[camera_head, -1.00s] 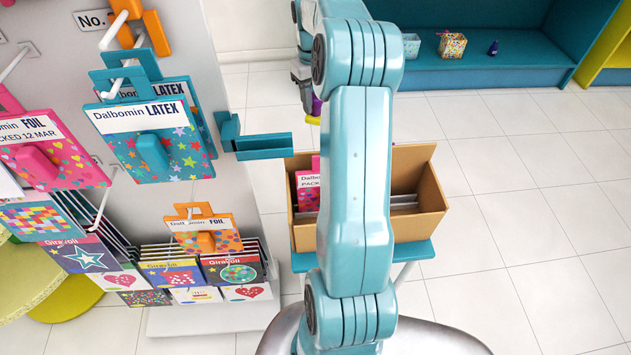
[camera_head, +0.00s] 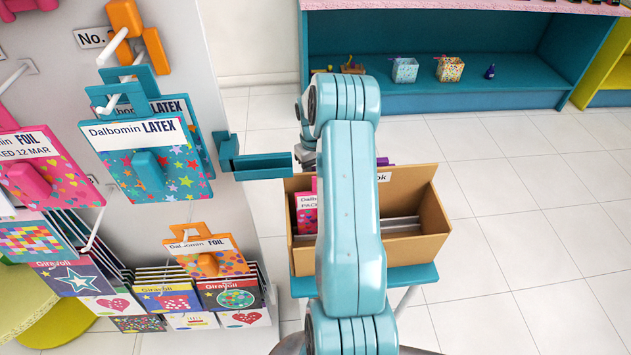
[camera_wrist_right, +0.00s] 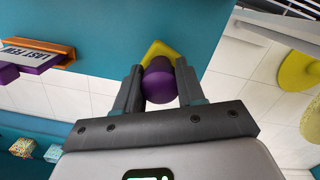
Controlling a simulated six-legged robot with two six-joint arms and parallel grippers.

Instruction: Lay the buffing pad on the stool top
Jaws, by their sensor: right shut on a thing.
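The buffing pad shows in the right wrist view as a rounded purple grip (camera_wrist_right: 159,82) with a yellow part (camera_wrist_right: 158,50) beyond it. My right gripper (camera_wrist_right: 160,88) is shut on the purple grip, one finger on each side. In the head view my right arm hides most of this gripper; a bit of purple shows at the arm's right edge. A teal, legged stand (camera_head: 412,277), perhaps the stool, is under a cardboard box. Yellow round tops (camera_head: 62,325) at the lower left may also be stools. My left gripper is not in view.
The cardboard box (camera_head: 428,222) holds balloon packets. A display wall with hanging packets (camera_head: 150,160) stands at left, with a teal bracket (camera_head: 262,166) jutting toward my arm. A teal shelf (camera_head: 440,95) holds small weights at the back. White floor is clear at right.

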